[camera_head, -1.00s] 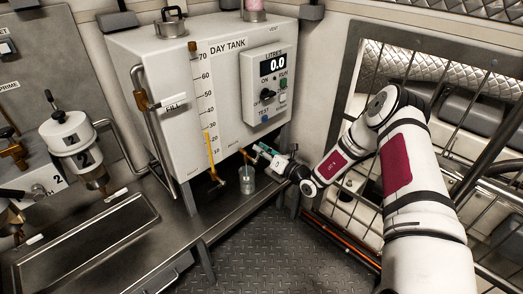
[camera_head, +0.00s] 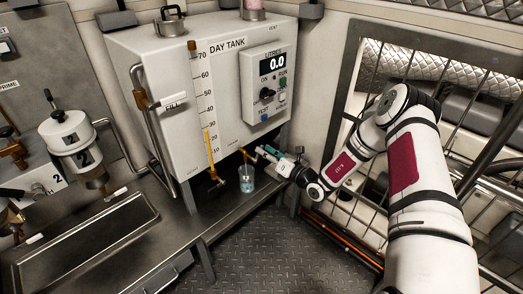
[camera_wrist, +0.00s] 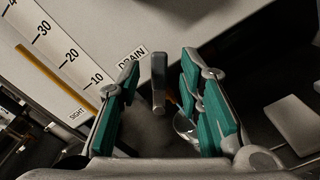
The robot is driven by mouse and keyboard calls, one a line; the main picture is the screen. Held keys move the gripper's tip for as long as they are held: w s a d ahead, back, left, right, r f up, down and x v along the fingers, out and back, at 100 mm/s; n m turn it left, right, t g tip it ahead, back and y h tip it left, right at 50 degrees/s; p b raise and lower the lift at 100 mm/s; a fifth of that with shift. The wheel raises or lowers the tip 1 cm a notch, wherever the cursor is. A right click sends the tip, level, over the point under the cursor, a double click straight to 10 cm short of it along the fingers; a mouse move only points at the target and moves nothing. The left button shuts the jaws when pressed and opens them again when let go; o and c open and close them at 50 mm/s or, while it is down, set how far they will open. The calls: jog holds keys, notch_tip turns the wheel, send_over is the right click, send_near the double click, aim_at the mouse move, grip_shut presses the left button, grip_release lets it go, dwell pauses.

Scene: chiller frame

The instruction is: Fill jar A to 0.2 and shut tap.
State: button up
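A clear jar (camera_head: 247,179) stands upright on the steel bench below the drain tap (camera_head: 245,155) of the white day tank. No letter is readable on it, and its fill level is too small to read. My gripper (camera_head: 270,153) is just right of the tap, above and right of the jar. In the wrist view my gripper (camera_wrist: 164,95) has its teal-padded fingers apart. A grey tap lever (camera_wrist: 158,72) stands between and beyond them, with a gap on both sides. Part of the jar (camera_wrist: 186,127) shows behind the right finger.
The day tank (camera_head: 150,75) carries a sight gauge (camera_head: 205,110) and a control box (camera_head: 264,85) whose display reads 0.0. A second spout (camera_head: 216,182) is left of the jar. The tray (camera_head: 85,240) lies at the left. A barred frame (camera_head: 345,110) stands at the right.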

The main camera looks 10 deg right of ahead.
jog(key=v, duration=0.9)
jog(key=shift+s, duration=0.15)
jog(key=shift+d, duration=0.2)
dwell(2.8)
